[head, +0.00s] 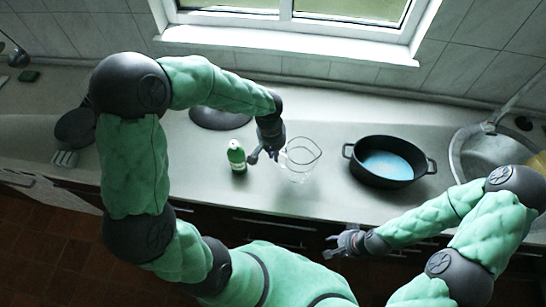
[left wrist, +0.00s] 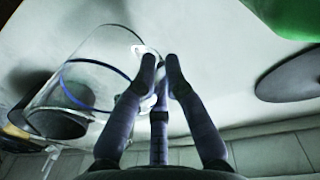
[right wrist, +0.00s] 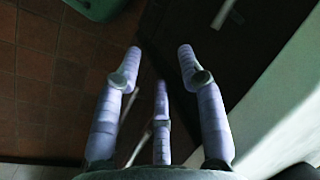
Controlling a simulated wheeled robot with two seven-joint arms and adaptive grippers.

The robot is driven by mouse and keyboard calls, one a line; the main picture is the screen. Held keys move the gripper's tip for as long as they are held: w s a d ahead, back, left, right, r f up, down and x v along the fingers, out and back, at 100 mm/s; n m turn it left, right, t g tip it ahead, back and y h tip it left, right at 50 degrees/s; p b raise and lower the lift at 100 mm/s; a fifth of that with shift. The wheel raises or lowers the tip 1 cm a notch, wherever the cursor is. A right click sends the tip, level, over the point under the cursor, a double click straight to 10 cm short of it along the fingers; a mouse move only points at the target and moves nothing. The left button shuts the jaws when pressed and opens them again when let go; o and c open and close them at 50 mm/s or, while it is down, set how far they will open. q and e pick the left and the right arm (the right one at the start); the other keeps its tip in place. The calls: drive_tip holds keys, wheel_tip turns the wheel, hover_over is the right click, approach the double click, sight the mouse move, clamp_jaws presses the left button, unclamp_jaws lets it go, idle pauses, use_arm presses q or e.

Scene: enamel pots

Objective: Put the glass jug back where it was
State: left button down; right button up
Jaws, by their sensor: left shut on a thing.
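The clear glass jug (head: 301,161) is upright over the middle of the counter, between the green bottle and the black pot. My left gripper (head: 264,158) is at its left side, shut on the jug. In the left wrist view the jug (left wrist: 80,88) appears large, with a blue line around it, and the fingertips (left wrist: 160,72) are close together at its edge. I cannot tell whether its base touches the counter. My right gripper (head: 338,241) is open and empty in front of the counter edge; the right wrist view shows its fingers (right wrist: 160,62) spread above the floor.
A green bottle (head: 236,157) stands close left of my left gripper. A black pot (head: 405,176) with a blue inside stands to the right, before the sink (head: 490,150). A dark round flat thing (head: 215,119) lies behind the bottle. A dark pan (head: 76,128) is far left.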

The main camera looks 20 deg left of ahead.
use_arm(q)
drive_tip(key=shift+w+a+f+b, duration=0.1)
drive_tip(key=shift+w+a+f, duration=0.1)
drive_tip(key=shift+f, duration=0.6)
drive_tip(key=shift+w+a+f+b, duration=0.15)
drive_tip(key=shift+w+f, duration=0.1)
drive_tip(key=shift+f, duration=0.55)
drive_tip(key=shift+w+a+f+b, duration=0.1)
drive_tip(key=shift+w+a+f, duration=0.1)
drive_tip(key=shift+f, duration=0.7)
drive_tip(key=c, duration=1.3)
unclamp_jaws()
drive_tip(key=shift+f, duration=0.1)
drive_tip(key=shift+s, duration=0.1)
drive_tip(key=r, duration=0.4)
drive_tip(key=r+p, duration=0.1)
drive_tip(key=r, duration=0.3)
drive_tip(key=a+r+p, duration=0.1)
drive_tip(key=r, duration=0.3)
drive_tip(key=shift+s+r, duration=0.15)
